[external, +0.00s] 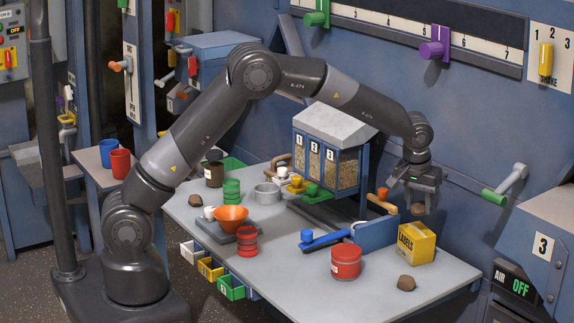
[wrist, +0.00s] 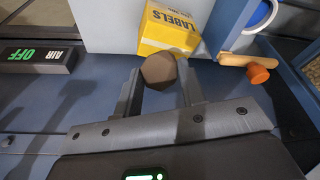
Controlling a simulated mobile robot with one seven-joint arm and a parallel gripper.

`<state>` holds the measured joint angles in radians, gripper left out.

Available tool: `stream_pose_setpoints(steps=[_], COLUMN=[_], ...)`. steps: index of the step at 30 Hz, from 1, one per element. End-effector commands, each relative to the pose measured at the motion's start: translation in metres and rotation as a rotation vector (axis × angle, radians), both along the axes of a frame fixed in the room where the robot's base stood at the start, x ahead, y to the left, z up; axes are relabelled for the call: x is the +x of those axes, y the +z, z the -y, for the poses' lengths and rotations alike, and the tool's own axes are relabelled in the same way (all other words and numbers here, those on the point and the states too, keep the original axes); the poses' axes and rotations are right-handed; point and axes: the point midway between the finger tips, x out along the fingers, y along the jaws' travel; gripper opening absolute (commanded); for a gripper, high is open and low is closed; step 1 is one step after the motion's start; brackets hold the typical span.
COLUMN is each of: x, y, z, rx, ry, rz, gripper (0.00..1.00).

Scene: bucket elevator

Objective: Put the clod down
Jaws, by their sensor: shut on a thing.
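My gripper (external: 415,192) is raised at the right, above the back edge of the grey table and near the blue wall. It is shut on a brown clod (external: 418,209), which hangs between the fingertips, clear of the tabletop. In the wrist view the clod (wrist: 160,71) sits between the two fingers, with the yellow LABELS box (wrist: 170,28) beyond it. Another brown clod (external: 406,283) lies on the table near the front right edge. A further brown lump (external: 195,200) lies at the table's left side.
The front middle of the table (external: 300,285) is clear. A green-handled lever (external: 495,197) juts out right.

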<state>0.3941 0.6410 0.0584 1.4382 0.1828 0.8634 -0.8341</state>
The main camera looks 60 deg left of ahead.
Motion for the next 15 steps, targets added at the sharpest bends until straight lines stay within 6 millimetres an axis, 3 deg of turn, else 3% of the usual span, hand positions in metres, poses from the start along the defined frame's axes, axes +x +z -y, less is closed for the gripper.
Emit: stream_pose_setpoints(steps=[6, 11, 15], x=[0.020, 0.022, 0.022], y=[-0.017, -0.026, -0.047], z=[-0.020, -0.022, -0.022], rx=[-0.001, 0.000, 0.000], ry=[0.000, -0.001, -0.001], rz=[0.000, -0.001, -0.002], gripper=[0.11, 0.11, 0.11])
